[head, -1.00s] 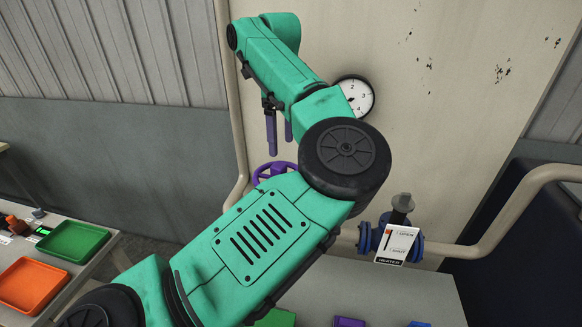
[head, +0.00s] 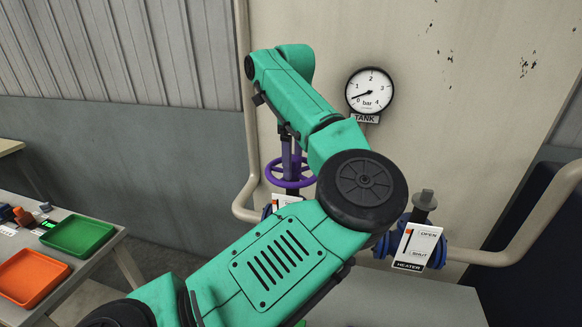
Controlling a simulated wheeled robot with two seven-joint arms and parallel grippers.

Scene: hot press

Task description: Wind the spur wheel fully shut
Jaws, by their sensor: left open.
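A purple handwheel (head: 272,174), which I take for the spur wheel, sits on the pipework in front of the tank, left of the picture's middle. A white label plate (head: 285,200) below it is mostly hidden by my arm. My left gripper (head: 291,170) points down over the wheel with its purple fingers apart. The fingertips are at the wheel's rim or hub; I cannot tell whether they touch it. My left arm covers the lower right of the wheel. My right gripper does not show.
A round gauge (head: 370,91) marked TANK reads near zero. A blue heater valve (head: 438,254) with an OPEN/SHUT plate (head: 417,247) stands right of my arm. A bench at left holds a green tray (head: 78,236) and an orange tray (head: 32,277). Beige pipes (head: 245,110) flank the tank.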

